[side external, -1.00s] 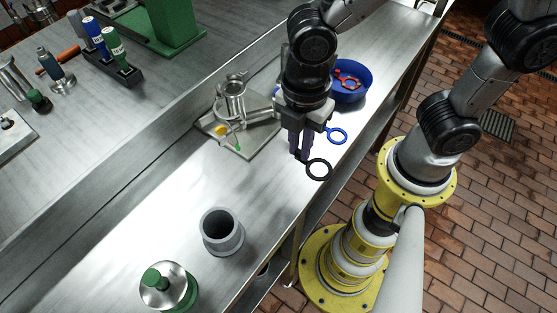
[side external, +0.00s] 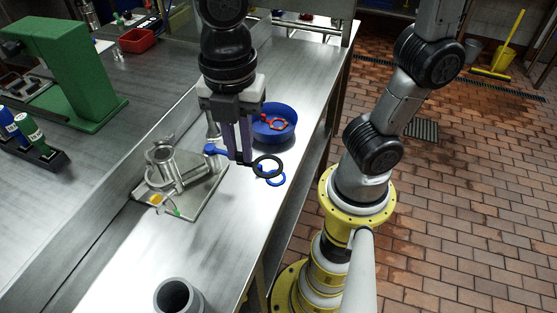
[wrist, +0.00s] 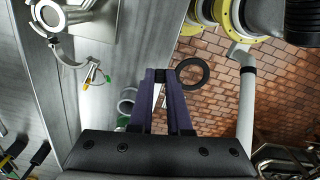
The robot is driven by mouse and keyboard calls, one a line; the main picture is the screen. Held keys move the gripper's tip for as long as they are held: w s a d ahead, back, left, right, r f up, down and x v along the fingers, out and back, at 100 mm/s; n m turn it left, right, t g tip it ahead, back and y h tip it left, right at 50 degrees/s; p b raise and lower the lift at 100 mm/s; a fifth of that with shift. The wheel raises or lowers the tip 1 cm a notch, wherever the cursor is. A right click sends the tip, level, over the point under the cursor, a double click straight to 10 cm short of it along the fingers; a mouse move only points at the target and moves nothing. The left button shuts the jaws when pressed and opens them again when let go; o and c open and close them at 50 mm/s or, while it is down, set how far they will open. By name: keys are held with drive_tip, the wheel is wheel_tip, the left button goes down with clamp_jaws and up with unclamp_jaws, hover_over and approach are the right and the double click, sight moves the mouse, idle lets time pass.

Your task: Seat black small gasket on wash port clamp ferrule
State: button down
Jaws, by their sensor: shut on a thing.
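My gripper (side external: 244,159) is shut on the black small gasket (side external: 267,156), a thin ring that sticks out to the right of the fingertips, above the bench. The gasket also shows in the wrist view (wrist: 206,74), right of the fingertips (wrist: 161,76). A steel valve body with open ports (side external: 165,160) stands on a plate left of my gripper, apart from the gasket. In the wrist view a round steel flange opening (wrist: 48,14) lies at the upper left. I cannot tell for sure which port is the wash port clamp ferrule.
A blue bowl (side external: 287,133) with red parts stands behind my gripper. A blue ring (side external: 281,180) shows just under the gasket. A grey cup (side external: 172,297) stands at the front. A green press (side external: 75,75) is at the left. The bench between valve and cup is clear.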

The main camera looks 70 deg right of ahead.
drive_tip(key=w+a+r, duration=0.2)
drive_tip(key=w+r, duration=0.2)
drive_tip(key=w, duration=0.9)
drive_tip(key=w+d+f+m, duration=0.1)
drive_tip(key=w+d, duration=0.1)
drive_tip(key=w, duration=0.3)
drive_tip(key=w+d+f+m, duration=0.1)
drive_tip(key=w+d+f, duration=0.1)
drive_tip(key=w, duration=0.3)
drive_tip(key=shift+w+f, duration=0.3)
drive_tip(key=shift+w, duration=0.1)
drive_tip(key=shift+f, duration=0.1)
wheel_tip(320, 180, down, 7)
drive_tip(key=c, duration=0.8)
unclamp_jaws()
